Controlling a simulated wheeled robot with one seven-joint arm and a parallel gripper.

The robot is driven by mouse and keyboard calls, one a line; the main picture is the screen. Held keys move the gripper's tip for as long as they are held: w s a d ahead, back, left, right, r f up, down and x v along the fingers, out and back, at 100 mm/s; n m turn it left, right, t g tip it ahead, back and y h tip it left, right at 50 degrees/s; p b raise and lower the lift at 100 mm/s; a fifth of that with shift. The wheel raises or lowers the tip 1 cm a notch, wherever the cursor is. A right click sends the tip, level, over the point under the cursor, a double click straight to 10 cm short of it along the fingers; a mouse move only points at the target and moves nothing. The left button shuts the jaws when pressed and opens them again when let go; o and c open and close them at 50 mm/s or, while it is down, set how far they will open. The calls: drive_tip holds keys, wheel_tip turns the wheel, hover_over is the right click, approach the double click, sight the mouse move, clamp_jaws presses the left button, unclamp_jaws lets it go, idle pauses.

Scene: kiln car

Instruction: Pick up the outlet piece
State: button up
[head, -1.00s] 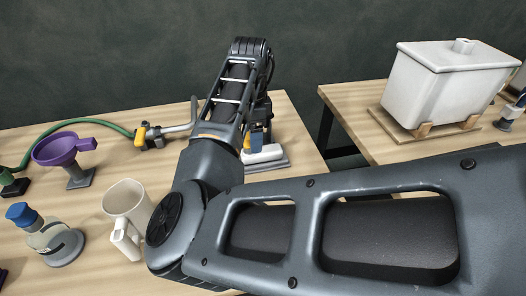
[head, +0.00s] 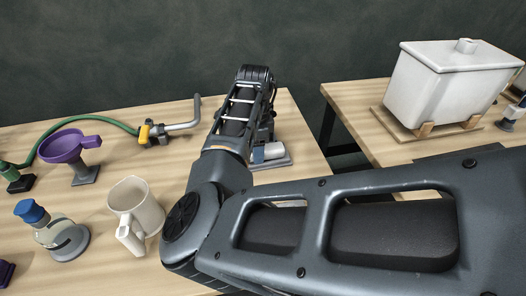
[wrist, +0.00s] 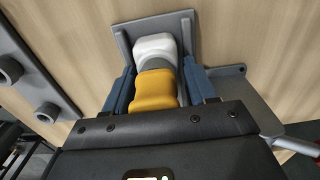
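The piece that I take for the outlet piece (wrist: 154,50) is white at its far end, with a yellow part nearer to me in the wrist view. It sits at a grey stand with an upright plate (wrist: 186,28). My gripper (wrist: 160,72) has its two blue fingers on either side of the piece, with a dark gap showing on the right. The fingers look apart, and I see no clear contact. In the head view the white end of the piece (head: 274,150) shows beside my gripper, and my wrist hides most of the rest.
A grey bar with round sockets (wrist: 46,110) lies left in the wrist view. A white tank (head: 445,90) stands on another table.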

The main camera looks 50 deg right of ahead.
drive_tip(key=c, duration=0.7)
drive_tip(key=shift+r, duration=0.1)
drive_tip(key=shift+c, duration=0.2)
